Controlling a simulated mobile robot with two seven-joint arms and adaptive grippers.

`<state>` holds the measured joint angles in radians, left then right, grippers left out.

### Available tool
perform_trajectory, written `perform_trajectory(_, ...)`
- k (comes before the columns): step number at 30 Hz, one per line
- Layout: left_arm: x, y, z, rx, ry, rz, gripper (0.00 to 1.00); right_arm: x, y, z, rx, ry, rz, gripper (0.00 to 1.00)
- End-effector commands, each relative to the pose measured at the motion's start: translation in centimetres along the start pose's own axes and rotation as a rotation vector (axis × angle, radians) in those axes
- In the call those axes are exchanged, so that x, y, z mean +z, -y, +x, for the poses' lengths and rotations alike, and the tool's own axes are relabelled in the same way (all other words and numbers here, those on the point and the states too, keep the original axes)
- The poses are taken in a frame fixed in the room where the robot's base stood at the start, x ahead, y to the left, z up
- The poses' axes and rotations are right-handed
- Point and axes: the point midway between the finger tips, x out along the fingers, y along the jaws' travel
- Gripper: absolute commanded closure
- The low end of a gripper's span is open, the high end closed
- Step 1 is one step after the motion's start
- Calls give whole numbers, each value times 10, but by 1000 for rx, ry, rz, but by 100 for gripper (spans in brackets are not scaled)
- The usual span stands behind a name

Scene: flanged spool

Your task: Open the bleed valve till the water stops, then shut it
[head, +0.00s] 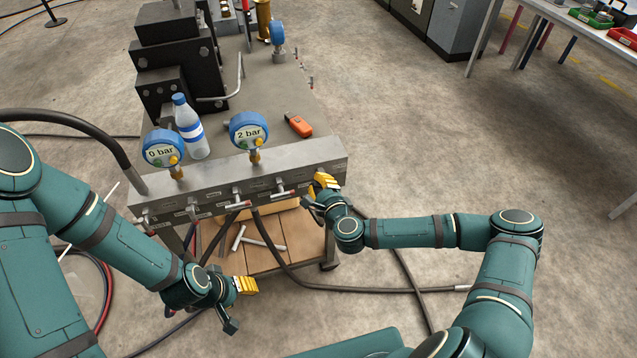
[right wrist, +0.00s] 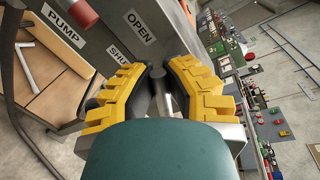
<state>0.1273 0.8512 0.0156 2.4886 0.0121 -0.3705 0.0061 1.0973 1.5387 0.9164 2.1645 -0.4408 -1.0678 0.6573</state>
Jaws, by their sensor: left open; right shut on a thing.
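A grey manifold block (head: 215,195) runs along the bench's front edge with several red-tipped valve handles. My right gripper (head: 316,190) is at its right end. In the right wrist view its yellow-padded fingers (right wrist: 160,85) are shut on a grey valve stem or handle (right wrist: 163,100), mostly hidden between them. An OPEN label (right wrist: 138,27) and a partly covered SHUT label (right wrist: 118,58) are beside it. The left gauge (head: 162,148) reads 0 bar, the right gauge (head: 249,131) 2 bar. My left gripper (head: 243,303) is open and empty, below and in front of the manifold. I see no running water.
Black machinery (head: 170,60) is at the back left. A wooden shelf (head: 275,240) with loose metal parts is underneath. Hoses (head: 400,291) trail over the floor. Floor to the right is mostly clear.

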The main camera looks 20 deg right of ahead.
Motion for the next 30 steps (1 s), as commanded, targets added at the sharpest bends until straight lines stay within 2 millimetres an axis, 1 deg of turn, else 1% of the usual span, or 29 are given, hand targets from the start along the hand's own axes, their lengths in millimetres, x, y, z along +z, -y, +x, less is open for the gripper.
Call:
perform_trajectory(2,0,0,0,0,0,0,53,0,-1,0,2,-1,1,100)
perform_trajectory(3,0,0,0,0,0,0,53,0,-1,0,2,-1,1,74)
perform_trajectory(4,0,0,0,0,0,0,53,0,-1,0,2,-1,1,63)
perform_trajectory(5,0,0,0,0,0,0,53,0,-1,0,2,-1,1,56)
perform_trajectory(13,0,0,0,0,0,0,53,0,0,0,1,0,2,56)
perform_trajectory(17,0,0,0,0,0,0,53,0,0,-6,1,0,1,56)
perform_trajectory(20,0,0,0,0,0,0,53,0,0,-19,2,1,1,56)
perform_trajectory(30,0,0,0,0,0,0,53,-1,0,-87,3,-1,2,56)
